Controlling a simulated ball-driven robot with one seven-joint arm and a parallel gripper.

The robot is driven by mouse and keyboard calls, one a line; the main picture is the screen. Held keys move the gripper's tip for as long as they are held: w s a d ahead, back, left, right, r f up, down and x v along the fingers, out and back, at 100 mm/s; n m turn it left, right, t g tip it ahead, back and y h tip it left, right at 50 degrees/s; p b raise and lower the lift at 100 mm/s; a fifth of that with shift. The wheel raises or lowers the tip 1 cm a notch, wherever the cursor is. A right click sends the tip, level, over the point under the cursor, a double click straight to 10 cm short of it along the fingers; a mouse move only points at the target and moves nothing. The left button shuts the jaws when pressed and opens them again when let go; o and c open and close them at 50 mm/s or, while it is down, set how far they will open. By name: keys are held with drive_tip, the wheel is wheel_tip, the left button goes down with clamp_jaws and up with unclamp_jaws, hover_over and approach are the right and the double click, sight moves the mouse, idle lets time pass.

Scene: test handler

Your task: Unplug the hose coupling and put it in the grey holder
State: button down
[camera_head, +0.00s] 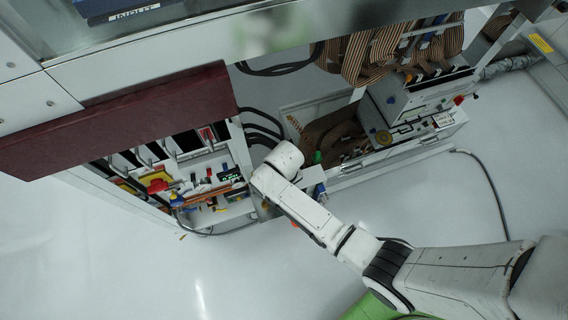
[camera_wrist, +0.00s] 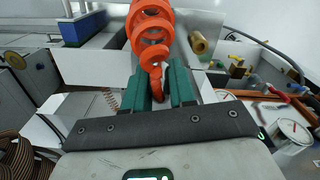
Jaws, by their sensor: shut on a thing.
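In the wrist view, my gripper (camera_wrist: 160,84) has two green fingers, closed on the narrow lower end of an orange-red hose coupling (camera_wrist: 152,42). The coupling has thick ring shapes and an orange coiled hose showing around it. It stretches from between the fingers to the top edge of the picture. I cannot tell whether its far end is still plugged in. In the head view, my arm reaches to the gap between the two open cabinet sections, and it hides the gripper and coupling. I cannot pick out the grey holder with certainty in either view.
An open cabinet with cables and coloured fittings (camera_head: 205,180) stands left of my arm. A box-like unit (camera_head: 415,95) with striped ribbon cables (camera_head: 375,50) is at the upper right. A dark red panel (camera_head: 120,118) overhangs the left side. The pale floor (camera_head: 90,270) is clear.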

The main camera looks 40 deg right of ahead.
drive_tip(key=shift+f+b, duration=2.2)
drive_tip(key=shift+f, duration=0.65)
drive_tip(key=shift+f+b, duration=0.6)
drive_tip(key=shift+f, duration=0.8)
idle(0.3)
drive_tip(key=c, duration=0.8)
unclamp_jaws()
drive_tip(key=shift+c, duration=0.2)
drive_tip(key=shift+r, duration=0.1)
wheel_tip(320, 180, up, 11)
drive_tip(key=p, duration=0.2)
drive_tip(key=shift+p, duration=0.4)
drive_tip(key=s+d+r, duration=0.4)
drive_tip(key=s+r, duration=0.3)
drive_tip(key=s, duration=0.1)
drive_tip(key=s+d+r+t+p, duration=0.1)
drive_tip(key=s+d+r, duration=0.2)
drive_tip(key=s+r, duration=0.4)
drive_tip(key=shift+s+d, duration=0.4)
drive_tip(key=shift+s, duration=0.2)
